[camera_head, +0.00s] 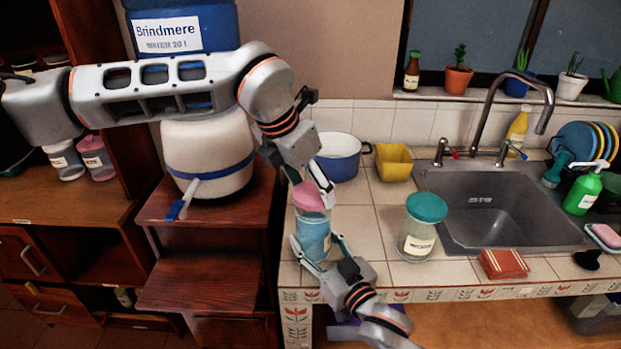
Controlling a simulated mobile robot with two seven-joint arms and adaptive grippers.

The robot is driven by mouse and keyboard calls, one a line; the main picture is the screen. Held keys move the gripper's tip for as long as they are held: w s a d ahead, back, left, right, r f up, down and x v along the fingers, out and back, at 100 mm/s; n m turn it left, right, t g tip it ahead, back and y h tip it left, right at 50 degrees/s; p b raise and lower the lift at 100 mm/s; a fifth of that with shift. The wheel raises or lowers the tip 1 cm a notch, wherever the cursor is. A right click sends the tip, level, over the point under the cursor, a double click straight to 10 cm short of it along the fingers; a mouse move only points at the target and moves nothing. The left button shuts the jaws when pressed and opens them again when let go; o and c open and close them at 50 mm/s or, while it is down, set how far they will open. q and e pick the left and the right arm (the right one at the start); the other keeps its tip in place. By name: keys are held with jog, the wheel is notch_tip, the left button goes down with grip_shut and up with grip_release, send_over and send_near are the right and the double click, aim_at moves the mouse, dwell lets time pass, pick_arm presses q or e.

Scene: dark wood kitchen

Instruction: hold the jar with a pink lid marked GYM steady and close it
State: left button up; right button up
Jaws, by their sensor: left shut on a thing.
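The jar (313,236) is clear with blue contents and a pale label whose print is too small to read. It stands upright on the tiled counter near its left end. The pink lid (306,198) is at the jar's mouth; I cannot tell whether it is seated. My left gripper (322,193) comes down from above and is shut on the pink lid, hiding part of it. My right gripper (318,254) comes from the front right, with its fingers on either side of the jar's lower body. I cannot tell whether they press on it.
A jar with a teal lid (426,208) stands to the right. Behind are a blue-and-white pot (338,168) and a yellow container (393,172). A wooden stepped stand (205,282) is left of the counter.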

aim_at(308, 189)
dwell(0.5)
pick_arm(q)
jog(key=shift+f, duration=0.85)
jog(key=shift+f, duration=0.55)
jog(key=m, duration=0.1)
jog(key=m+g, duration=0.1)
jog(key=m, duration=0.1)
jog(key=m+h, duration=0.1)
jog(key=m, duration=0.1)
jog(key=shift+w+a+g, duration=0.15)
jog(key=shift+w+g, duration=0.1)
jog(key=shift+g, duration=0.15)
jog(key=m, duration=0.2)
jog(key=m+g, duration=0.1)
jog(key=m, duration=0.1)
jog(key=m+g, duration=0.1)
jog(key=m, duration=0.1)
jog(key=shift+w, duration=0.3)
jog(key=m+g, duration=0.1)
jog(key=m, duration=0.3)
jog(key=shift+w+f+g+y, duration=0.1)
jog(key=shift+w+g+y, duration=0.1)
jog(key=shift+g+y, duration=0.15)
jog(key=shift+m+g, duration=0.35)
jog(key=shift+m, duration=0.55)
